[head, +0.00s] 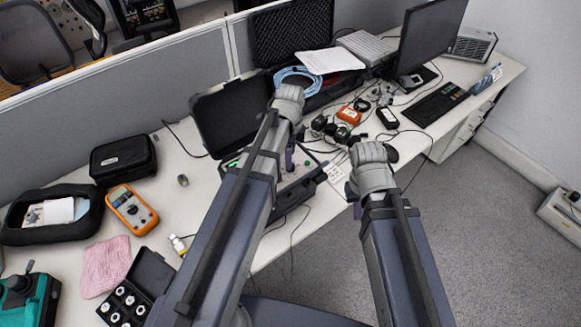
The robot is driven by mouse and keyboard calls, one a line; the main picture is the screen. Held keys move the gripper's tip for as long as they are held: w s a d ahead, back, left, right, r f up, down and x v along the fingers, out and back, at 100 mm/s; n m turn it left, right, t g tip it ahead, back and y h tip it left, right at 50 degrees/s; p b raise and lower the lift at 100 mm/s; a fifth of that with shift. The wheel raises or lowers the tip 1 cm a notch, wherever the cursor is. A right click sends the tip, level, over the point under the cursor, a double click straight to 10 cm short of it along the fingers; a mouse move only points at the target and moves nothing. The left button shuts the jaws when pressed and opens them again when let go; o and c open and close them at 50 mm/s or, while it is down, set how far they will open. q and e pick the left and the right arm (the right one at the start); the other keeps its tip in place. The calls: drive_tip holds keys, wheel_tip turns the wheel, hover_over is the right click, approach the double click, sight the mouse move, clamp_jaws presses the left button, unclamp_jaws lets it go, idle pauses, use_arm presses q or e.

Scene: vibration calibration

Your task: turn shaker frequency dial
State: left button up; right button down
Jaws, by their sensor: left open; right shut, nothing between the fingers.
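The shaker unit appears to be the open black case, with its lid (228,118) raised and its control panel (296,172) in the base. A green button shows at the panel's right. The frequency dial cannot be made out; my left arm covers much of the panel. My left gripper (290,157) is open and hangs over the panel, mostly hidden by my forearm; contact cannot be told. My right gripper (332,129) is shut and empty, to the right of the case, above the desk.
An orange multimeter (132,209), black pouch (123,159) and pink cloth (106,266) lie at left. Behind stand a foam-lined case (291,33) with a blue cable coil and paper. A monitor (428,38) and keyboard (433,103) are at right. Loose cables cross the desk.

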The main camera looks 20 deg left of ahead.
use_arm(q)
drive_tip(key=shift+f+b, duration=1.35)
drive_tip(key=shift+f, duration=0.55)
clamp_jaws()
